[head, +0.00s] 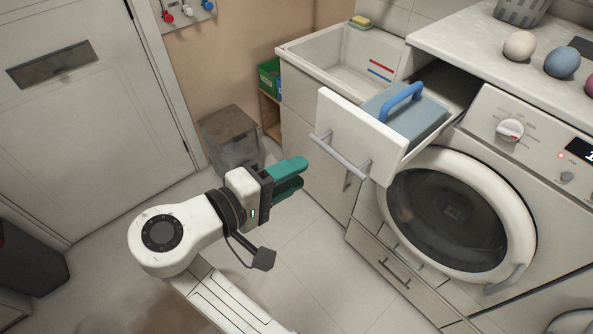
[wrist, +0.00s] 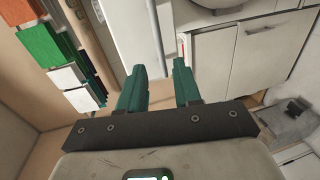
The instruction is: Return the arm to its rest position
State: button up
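My gripper (head: 294,174) is in the middle of the head view, on the end of my white arm, which reaches up from below. Its two teal fingers point right, toward the sink cabinet, with empty air around them. In the wrist view the gripper (wrist: 162,80) shows its two fingers apart with nothing between them. The arm is extended in front of the cabinet, left of and below an open drawer (head: 333,137). The gripper appears apart from the drawer and its handle.
The pulled-out drawer holds a box with a blue handle (head: 399,98). A washing machine (head: 508,268) stands right, with several coloured balls on the counter above. A sink (head: 352,62) and a grey bin (head: 229,138) stand behind. Bare floor (head: 319,270) lies below the gripper; a door (head: 80,130) is left.

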dwell(0.4)
jog(key=s+d+f+m+g+y, duration=0.1)
jog(key=s+d+f+g+y, duration=0.2)
jog(key=d+f, duration=0.65)
jog(key=s+d+f+m+g+y, duration=0.2)
jog(key=s+d+f+g, duration=0.15)
jog(key=d+f, duration=0.55)
jog(key=s+d+f+m+g+y, duration=0.1)
jog(key=s+d+f+m+y, duration=0.1)
jog(key=s, duration=0.7)
jog(key=s+d+f+m+y, duration=0.2)
jog(key=s+d+f+y, duration=0.2)
jog(key=s, duration=0.6)
jog(key=shift+d+f+m+g+y, duration=0.35)
jog(key=shift+d+y, duration=0.2)
jog(key=shift+y, duration=0.25)
